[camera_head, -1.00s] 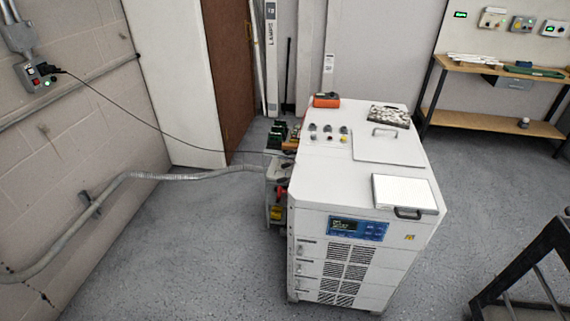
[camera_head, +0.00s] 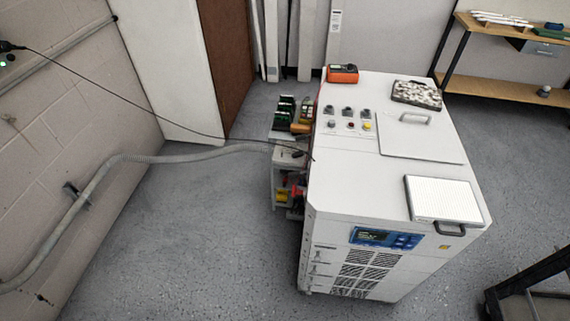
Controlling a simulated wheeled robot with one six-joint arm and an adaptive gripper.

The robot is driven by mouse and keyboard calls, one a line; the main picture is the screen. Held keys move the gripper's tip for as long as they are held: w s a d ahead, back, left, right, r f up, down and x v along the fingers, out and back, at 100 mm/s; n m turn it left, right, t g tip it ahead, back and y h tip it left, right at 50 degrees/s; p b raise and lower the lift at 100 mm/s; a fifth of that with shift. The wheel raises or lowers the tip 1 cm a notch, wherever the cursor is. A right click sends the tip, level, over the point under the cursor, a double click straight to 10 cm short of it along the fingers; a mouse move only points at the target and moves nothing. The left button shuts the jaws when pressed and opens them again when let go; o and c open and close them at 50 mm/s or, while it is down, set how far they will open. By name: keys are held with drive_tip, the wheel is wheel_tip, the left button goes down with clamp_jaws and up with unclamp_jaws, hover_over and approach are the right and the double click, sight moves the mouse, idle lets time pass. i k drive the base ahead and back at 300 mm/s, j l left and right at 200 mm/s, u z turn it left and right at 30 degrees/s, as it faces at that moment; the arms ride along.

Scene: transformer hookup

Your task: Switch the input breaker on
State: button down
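No part of my gripper shows in this view. A white cabinet (camera_head: 340,195) stands on the floor at centre right. Its top carries small dark switches and round buttons (camera_head: 349,118) near the back left, including a yellow one. A blue display panel (camera_head: 386,237) is on its front, above vent slots. I cannot tell which part, if any, is the input breaker or how it is set.
A small grey cart (camera_head: 287,157) with green and orange items stands against the cabinet's left side. A black cable and a grey conduit (camera_head: 100,185) run to it from the left wall. A workbench (camera_head: 510,88) is at back right. Floor (camera_head: 190,240) at left is clear.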

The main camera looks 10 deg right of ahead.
sight(292, 173)
drive_tip(key=i+j, duration=0.2)
drive_tip(key=j, duration=0.2)
drive_tip(key=u, duration=1.1)
drive_tip(key=i, duration=3.45)
drive_tip(key=z, duration=2.95)
